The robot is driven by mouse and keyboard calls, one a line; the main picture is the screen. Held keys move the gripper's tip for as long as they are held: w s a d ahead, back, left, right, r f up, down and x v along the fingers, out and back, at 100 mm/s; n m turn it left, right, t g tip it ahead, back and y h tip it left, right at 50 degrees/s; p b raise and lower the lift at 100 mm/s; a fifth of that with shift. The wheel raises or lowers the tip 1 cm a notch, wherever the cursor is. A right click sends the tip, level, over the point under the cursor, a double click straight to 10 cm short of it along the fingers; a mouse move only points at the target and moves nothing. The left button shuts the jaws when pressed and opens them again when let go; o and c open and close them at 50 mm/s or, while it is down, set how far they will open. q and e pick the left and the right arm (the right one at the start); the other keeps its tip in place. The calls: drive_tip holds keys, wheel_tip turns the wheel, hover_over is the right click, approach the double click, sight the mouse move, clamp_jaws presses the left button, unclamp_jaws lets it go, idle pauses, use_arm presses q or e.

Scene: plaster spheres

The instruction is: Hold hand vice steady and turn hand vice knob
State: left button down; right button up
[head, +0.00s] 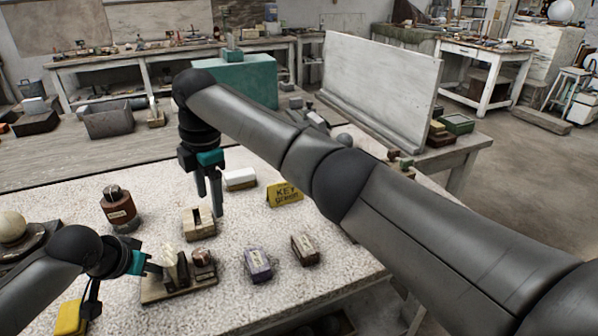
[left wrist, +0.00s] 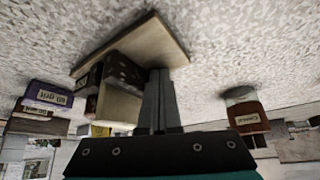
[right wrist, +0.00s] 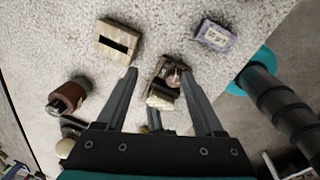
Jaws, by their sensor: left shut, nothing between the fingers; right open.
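The likely hand vice (head: 202,258) stands on a wooden board (head: 160,292) near the front of the speckled table, with pale upright pieces and a reddish-brown rounded part. In the right wrist view it shows a round knob-like part (right wrist: 172,80). My left gripper (head: 158,269) is shut and empty at the left side of this assembly; the left wrist view shows its fingers (left wrist: 158,72) beside a dark speckled part (left wrist: 124,70); contact is unclear. My right gripper (head: 209,204) is open and empty, pointing down above the table, behind the vice and near a slotted beige block (head: 190,228).
A labelled brown jar (head: 118,212) stands left of the slotted block. A purple box (head: 258,264) and a brown box (head: 305,250) stand to the right. A yellow sign (head: 284,195) and a white block (head: 240,180) are behind. The table's front right is clear.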

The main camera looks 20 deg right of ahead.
use_arm(q)
drive_tip(key=shift+s+a+f, duration=0.1)
drive_tip(key=shift+s+f, duration=0.15)
drive_tip(key=shift+f, duration=0.2)
use_arm(e)
drive_tip(key=w+d+f+m+t, duration=0.2)
drive_tip(key=w+d, duration=0.1)
drive_tip(key=d, duration=0.8)
drive_tip(key=w+d+f+m+t, duration=0.3)
drive_tip(key=w+d, duration=0.1)
drive_tip(key=d, duration=0.7)
drive_tip(key=shift+w+h, duration=0.2)
drive_tip(key=shift+h, duration=0.2)
use_arm(q)
drive_tip(key=shift+r, duration=0.1)
drive_tip(key=shift+w+v, duration=0.15)
drive_tip(key=shift+v, duration=0.75)
drive_tip(key=shift+w+v, duration=0.15)
drive_tip(key=shift+v, duration=2.65)
drive_tip(key=shift+r, duration=0.1)
drive_tip(key=v, duration=1.2)
drive_tip(key=shift+w, duration=0.15)
